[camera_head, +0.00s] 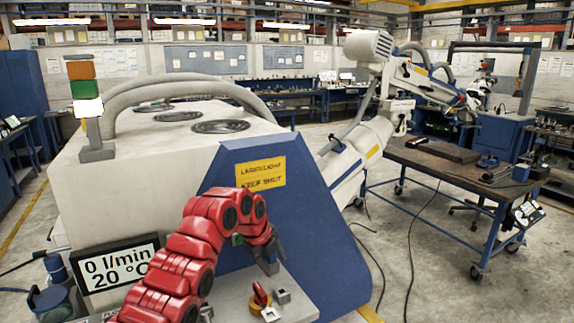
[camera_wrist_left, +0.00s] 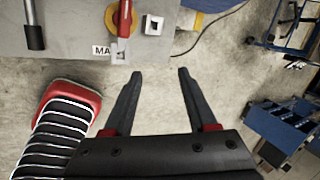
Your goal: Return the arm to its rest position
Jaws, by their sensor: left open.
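My red left arm (camera_head: 185,255) comes in from the bottom left in the head view and bends down over a grey control panel (camera_head: 235,305). Its dark gripper (camera_head: 270,262) points down near a red rotary switch (camera_head: 260,294) on a yellow base. In the left wrist view the gripper (camera_wrist_left: 160,74) is open, with nothing between its fingers. The red switch handle (camera_wrist_left: 124,18) shows there just beyond the left fingertip, and no contact can be made out. A large white jointed arm (camera_head: 425,82) reaches rightward over a table in the background. My right gripper is not in view.
A white and blue machine (camera_head: 190,140) with a yellow sign (camera_head: 261,172) stands beside my left arm. A display (camera_head: 115,268) reads 0 l/min and 20 °C. A dark-topped work table (camera_head: 455,170) stands at right. Cables lie on the otherwise open concrete floor between them.

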